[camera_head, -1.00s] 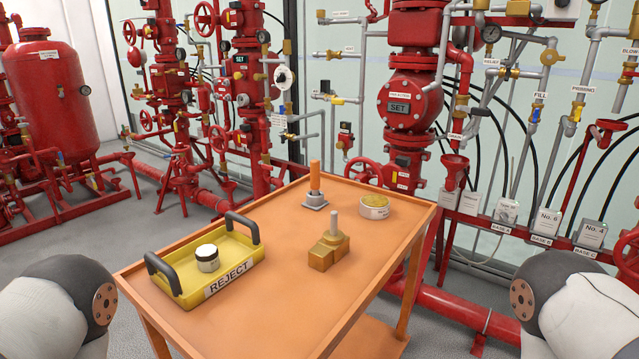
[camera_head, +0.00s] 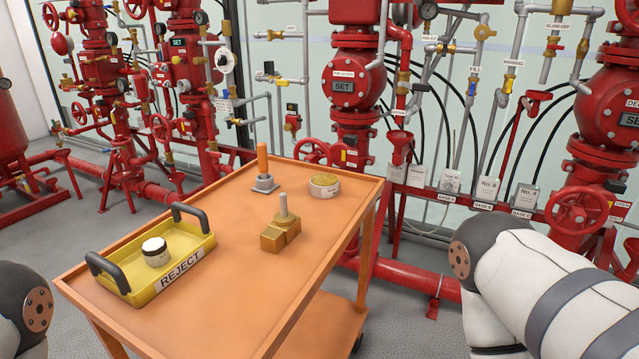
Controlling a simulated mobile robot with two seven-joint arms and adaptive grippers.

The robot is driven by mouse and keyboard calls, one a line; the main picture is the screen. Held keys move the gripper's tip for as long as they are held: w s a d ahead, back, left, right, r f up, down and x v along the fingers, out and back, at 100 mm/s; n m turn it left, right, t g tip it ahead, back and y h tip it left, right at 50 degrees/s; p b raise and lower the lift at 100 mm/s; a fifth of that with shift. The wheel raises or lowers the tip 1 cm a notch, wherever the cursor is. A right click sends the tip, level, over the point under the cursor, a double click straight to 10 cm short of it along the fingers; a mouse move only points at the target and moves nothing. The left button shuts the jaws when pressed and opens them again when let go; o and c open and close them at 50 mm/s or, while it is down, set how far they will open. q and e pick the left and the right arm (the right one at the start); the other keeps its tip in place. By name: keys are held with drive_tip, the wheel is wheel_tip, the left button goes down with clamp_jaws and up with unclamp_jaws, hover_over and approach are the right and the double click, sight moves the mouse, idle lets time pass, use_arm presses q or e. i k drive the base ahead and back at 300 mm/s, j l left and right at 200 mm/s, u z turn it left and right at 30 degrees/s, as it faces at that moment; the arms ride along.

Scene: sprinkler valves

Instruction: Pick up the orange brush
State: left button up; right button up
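The orange brush (camera_head: 262,158) stands upright with its orange handle up, in a small grey base (camera_head: 264,184), near the back edge of the orange cart top (camera_head: 200,310). My two arms show only as pale shoulder or upper arm parts at the lower left and lower right. Neither gripper is in view. Nothing touches the brush.
A yellow REJECT tray (camera_head: 190,262) with black handles holds a small round jar (camera_head: 155,251) at the cart's left. A brass valve part (camera_head: 280,236) stands front right of the brush. A round tin (camera_head: 323,185) is right of it. Red pipework stands behind the cart.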

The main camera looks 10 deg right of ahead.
sight(262, 148)
drive_tip(key=l+u, duration=0.1)
drive_tip(key=l, duration=0.15)
drive_tip(key=k+l, duration=0.15)
drive_tip(key=i+l+u, duration=0.25)
drive_tip(key=l, duration=0.5)
drive_tip(key=l+u, duration=0.3)
drive_tip(key=l, duration=0.4)
drive_tip(key=i+l+u, duration=0.15)
drive_tip(key=i+l, duration=0.15)
drive_tip(key=i+l+u, duration=0.2)
drive_tip(key=l, duration=0.3)
drive_tip(key=i+l+u, duration=0.15)
drive_tip(key=i+l, duration=0.2)
drive_tip(key=l, duration=0.1)
